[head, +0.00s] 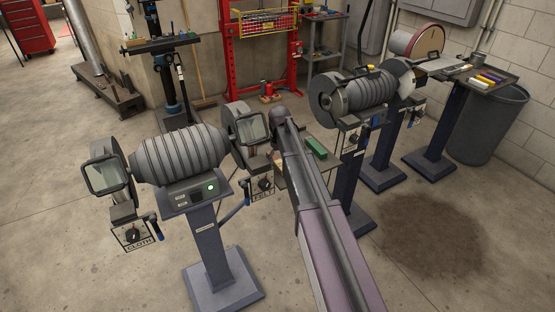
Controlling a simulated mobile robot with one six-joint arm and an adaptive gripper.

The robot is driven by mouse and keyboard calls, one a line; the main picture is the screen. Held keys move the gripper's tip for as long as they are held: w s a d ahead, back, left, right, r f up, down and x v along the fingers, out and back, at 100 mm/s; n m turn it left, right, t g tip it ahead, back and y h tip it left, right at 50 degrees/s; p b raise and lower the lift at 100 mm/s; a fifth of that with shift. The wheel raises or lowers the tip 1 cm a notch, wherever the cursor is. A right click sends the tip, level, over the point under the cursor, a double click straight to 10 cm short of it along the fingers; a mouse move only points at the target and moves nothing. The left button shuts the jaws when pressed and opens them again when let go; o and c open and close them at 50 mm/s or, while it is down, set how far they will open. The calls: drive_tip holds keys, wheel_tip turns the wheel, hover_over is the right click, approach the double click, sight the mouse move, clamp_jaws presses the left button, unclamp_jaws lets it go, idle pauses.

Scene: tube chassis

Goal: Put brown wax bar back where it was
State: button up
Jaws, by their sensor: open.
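I cannot pick out the brown wax bar for certain. Several small coloured bars lie on a dark tray (508,84) on a stand at the right. Yellow, white, purple and orange tones show among them, but they are too small to tell apart well. A green bar (316,147) lies on a small tan surface just right of my arm, which partly covers that surface. My arm reaches up from the bottom middle to a dark rounded joint. My gripper does not show; it is beyond or behind the arm.
A bench buffer (182,155) on a pedestal stands left of my arm, with CLOTH and FELT dials. A second grinder (362,92) and a disc sander (417,43) stand at right. A grey bin (488,125) is by the wall. Stained floor (430,235) at lower right is clear.

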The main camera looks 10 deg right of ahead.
sight(279, 162)
wheel_tip(279, 162, up, 10)
drive_tip(key=p, duration=0.9)
drive_tip(key=shift+p, duration=0.35)
drive_tip(key=shift+r, duration=0.15)
drive_tip(key=shift+s, duration=0.1)
drive_tip(key=s+m, duration=0.3)
drive_tip(key=s, duration=2.4)
drive_tip(key=shift+a+m, duration=0.25)
drive_tip(key=shift+m, duration=0.05)
